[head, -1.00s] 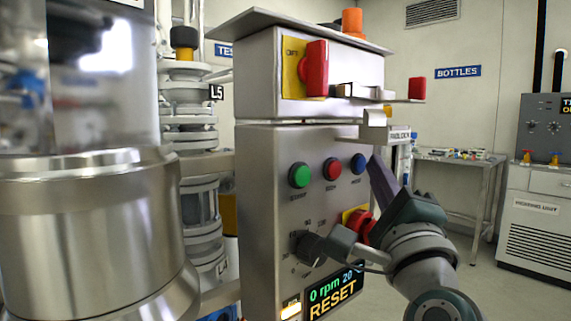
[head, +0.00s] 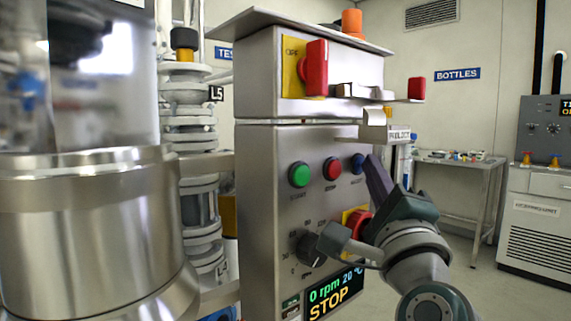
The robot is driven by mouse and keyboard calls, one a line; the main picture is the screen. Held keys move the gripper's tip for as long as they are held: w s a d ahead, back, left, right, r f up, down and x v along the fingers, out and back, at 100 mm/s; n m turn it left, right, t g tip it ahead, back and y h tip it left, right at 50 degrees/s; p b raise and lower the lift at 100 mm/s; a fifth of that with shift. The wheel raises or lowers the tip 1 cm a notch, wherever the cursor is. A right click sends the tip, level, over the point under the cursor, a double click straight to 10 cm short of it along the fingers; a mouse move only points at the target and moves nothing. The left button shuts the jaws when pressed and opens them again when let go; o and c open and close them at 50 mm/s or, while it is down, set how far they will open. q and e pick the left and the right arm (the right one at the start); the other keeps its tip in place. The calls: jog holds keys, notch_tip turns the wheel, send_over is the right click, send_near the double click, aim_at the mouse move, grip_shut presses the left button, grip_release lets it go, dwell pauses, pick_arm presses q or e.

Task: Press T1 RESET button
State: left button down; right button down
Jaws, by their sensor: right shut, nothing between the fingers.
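The grey control box (head: 260,200) stands in the middle of the head view. Its front has a green button (head: 299,174), a red button (head: 331,169) and a blue button (head: 358,163) in a row. The small labels under them are too blurred to read surely. My right gripper (head: 370,161) is shut and empty, its dark fingers pointing up with the tips right at the blue button's right edge. I cannot tell whether they touch it. The display (head: 335,292) reads "0 rpm 20 °C" and "STOP". My left gripper is not in view.
A red emergency knob (head: 357,223) sits partly behind my right wrist, with a dark dial (head: 309,249) to its left. A red switch handle (head: 317,68) is above. A steel vessel (head: 85,240) stands close on the left. Floor is free at the right.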

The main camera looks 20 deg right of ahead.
jog(key=shift+s+d+p, duration=0.3)
jog(key=shift+s+p, duration=0.05)
jog(key=shift+s, duration=0.4)
jog(key=shift+s, duration=0.1)
jog(key=s, duration=0.1)
jog(key=s+d+p, duration=0.1)
jog(key=s, duration=0.1)
jog(key=s+d, duration=0.1)
jog(key=shift+s+p, duration=0.2)
jog(key=shift+p, duration=0.15)
dwell(0.3)
